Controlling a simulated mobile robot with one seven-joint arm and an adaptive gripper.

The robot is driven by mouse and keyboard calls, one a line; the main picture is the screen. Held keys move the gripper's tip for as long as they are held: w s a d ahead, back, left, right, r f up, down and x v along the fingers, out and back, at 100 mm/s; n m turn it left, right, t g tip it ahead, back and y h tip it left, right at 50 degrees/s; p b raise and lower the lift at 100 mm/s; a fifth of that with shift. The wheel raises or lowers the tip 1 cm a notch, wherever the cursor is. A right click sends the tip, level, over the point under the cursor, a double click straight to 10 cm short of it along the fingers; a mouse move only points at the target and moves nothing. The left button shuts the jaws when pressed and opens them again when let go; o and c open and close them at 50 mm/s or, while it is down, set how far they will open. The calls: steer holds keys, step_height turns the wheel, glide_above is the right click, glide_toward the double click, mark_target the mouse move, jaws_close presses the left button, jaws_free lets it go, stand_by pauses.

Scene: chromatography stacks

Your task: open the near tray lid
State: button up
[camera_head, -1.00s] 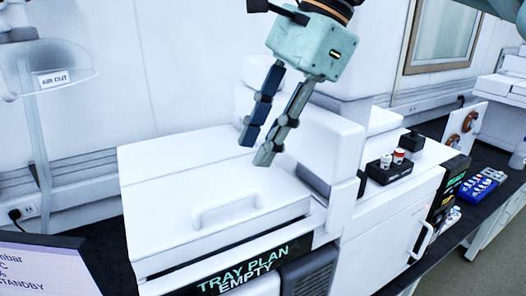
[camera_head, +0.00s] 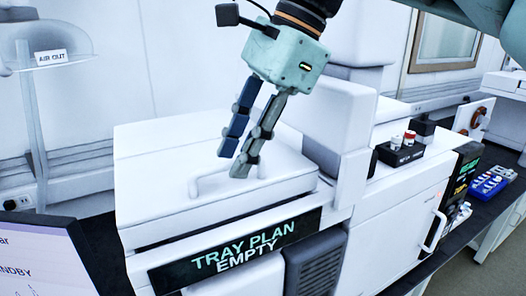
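The near tray lid (camera_head: 155,200) is a flat white cover on top of the near white instrument, and it lies closed. A raised white bar handle (camera_head: 207,181) stands on the lid, with its right part hidden behind my fingers. My gripper (camera_head: 235,164) points down over the lid, with one dark blue and one grey-green finger. A narrow gap shows between the fingers and nothing is seen held in them. The fingertips overlap the handle in the picture; I cannot tell whether they touch it.
A display (camera_head: 240,252) on the instrument's front reads "TRAY PLAN EMPTY". A taller white housing (camera_head: 335,125) rises right of the lid. Beyond it are a black vial holder (camera_head: 400,154) and a blue vial rack (camera_head: 488,187). A screen (camera_head: 40,258) stands at lower left.

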steer(key=shift+c, duration=0.3)
jaws_close()
